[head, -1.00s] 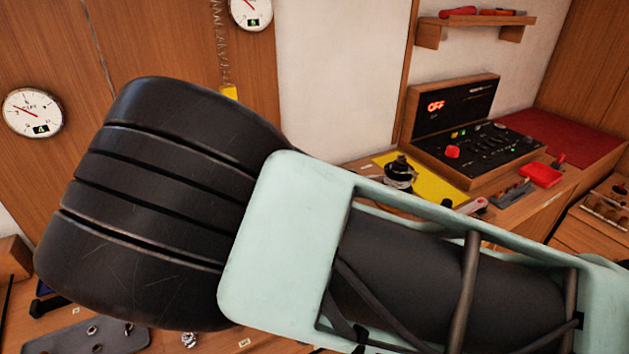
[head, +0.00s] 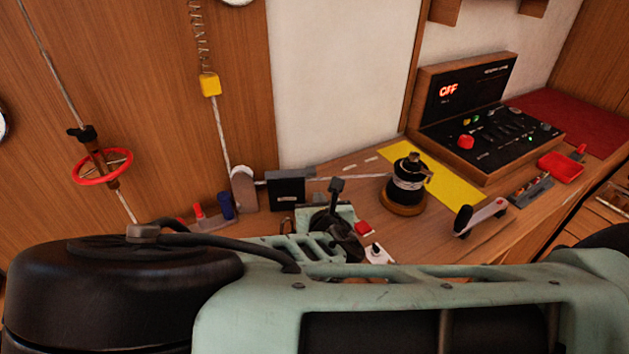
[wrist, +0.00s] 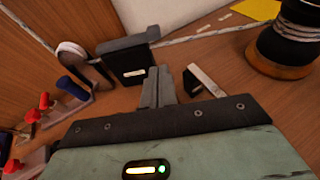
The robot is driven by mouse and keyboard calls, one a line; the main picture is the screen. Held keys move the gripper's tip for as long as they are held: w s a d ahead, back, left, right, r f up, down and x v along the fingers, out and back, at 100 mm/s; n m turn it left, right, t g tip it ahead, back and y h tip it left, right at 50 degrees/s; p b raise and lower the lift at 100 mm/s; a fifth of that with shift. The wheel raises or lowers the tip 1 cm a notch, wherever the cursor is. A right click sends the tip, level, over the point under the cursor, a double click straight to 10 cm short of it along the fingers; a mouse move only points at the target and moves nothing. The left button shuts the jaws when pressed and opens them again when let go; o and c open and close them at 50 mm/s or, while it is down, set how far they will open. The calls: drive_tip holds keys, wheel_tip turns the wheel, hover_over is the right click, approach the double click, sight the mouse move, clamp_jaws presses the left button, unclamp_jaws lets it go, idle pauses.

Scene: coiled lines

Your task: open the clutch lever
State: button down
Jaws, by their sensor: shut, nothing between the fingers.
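The clutch is a black box (head: 286,192) on the bench with a line running to it. Its grey clutch lever (head: 288,174) lies along the top. In the wrist view the clutch box (wrist: 126,72) stands just beyond and left of my fingertips, with the grey lever (wrist: 128,44) across its top. My gripper (wrist: 165,72) is shut and empty, its grey fingers together. The fingertips look close to the box's right side; I cannot tell whether they touch it. My own arm hides much of the near bench in the head view.
A grey fairlead (head: 243,188) and red and blue levers (head: 212,208) stand left. A control box (head: 480,125) is at the back right.

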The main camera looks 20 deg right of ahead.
sight(291, 173)
drive_tip(key=p+x, duration=0.3)
drive_tip(key=x, duration=0.6)
drive_tip(key=shift+r, duration=0.1)
drive_tip(key=shift+w+d+f+p, duration=0.1)
drive_tip(key=shift+w+f+p, duration=0.2)
drive_tip(key=shift+w, duration=0.15)
drive_tip(key=shift+r, duration=0.1)
